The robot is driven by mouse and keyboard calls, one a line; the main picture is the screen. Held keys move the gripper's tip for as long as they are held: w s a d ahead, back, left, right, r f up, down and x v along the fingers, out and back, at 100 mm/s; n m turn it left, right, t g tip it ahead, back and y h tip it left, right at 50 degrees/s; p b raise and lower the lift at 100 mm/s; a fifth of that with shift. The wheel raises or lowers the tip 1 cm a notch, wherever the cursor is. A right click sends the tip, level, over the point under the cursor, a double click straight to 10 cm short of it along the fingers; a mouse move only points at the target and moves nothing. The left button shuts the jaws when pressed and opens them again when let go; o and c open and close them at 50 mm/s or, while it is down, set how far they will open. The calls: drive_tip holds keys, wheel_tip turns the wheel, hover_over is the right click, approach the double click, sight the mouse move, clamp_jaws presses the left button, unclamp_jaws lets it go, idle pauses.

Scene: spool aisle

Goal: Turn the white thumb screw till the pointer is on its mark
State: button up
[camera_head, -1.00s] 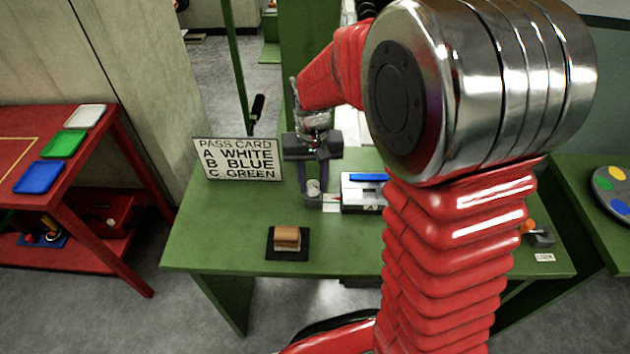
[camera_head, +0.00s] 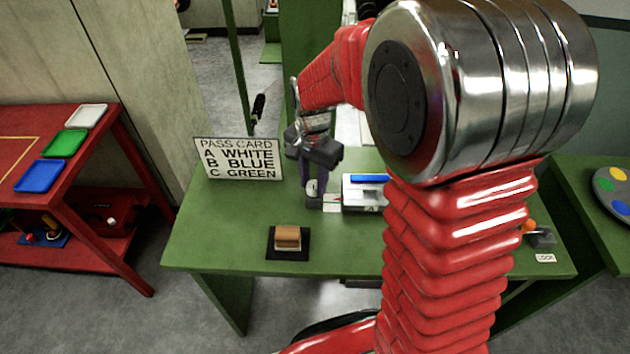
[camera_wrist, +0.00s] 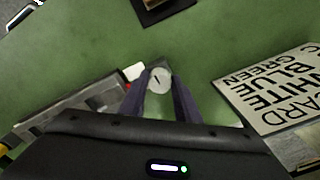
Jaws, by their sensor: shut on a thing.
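The white thumb screw (camera_wrist: 160,79) is a round white knob with a dark line across its face. It sits on a small grey block (camera_head: 314,202) on the green table. My gripper (camera_head: 312,188) points down over it, and its two dark fingers are shut on the screw from both sides. In the wrist view my gripper (camera_wrist: 162,92) has one finger on each side of the knob. A small white tag with a red bit lies beside the block. I cannot make out the mark clearly.
A grey and white device with a blue top (camera_head: 365,190) stands close to the right of the block. The pass card sign (camera_head: 238,159) stands to the left. A brown block on a black pad (camera_head: 288,241) lies in front. The table (camera_head: 220,235) is clear at front left.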

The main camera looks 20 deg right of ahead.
sight(313, 184)
drive_tip(key=shift+s+d+f, duration=0.1)
idle(0.3)
drive_tip(key=o, duration=1)
drive_tip(key=shift+o, duration=0.2)
drive_tip(key=shift+r, duration=0.2)
drive_tip(key=shift+r, duration=0.2)
wheel_tip(313, 184, up, 13)
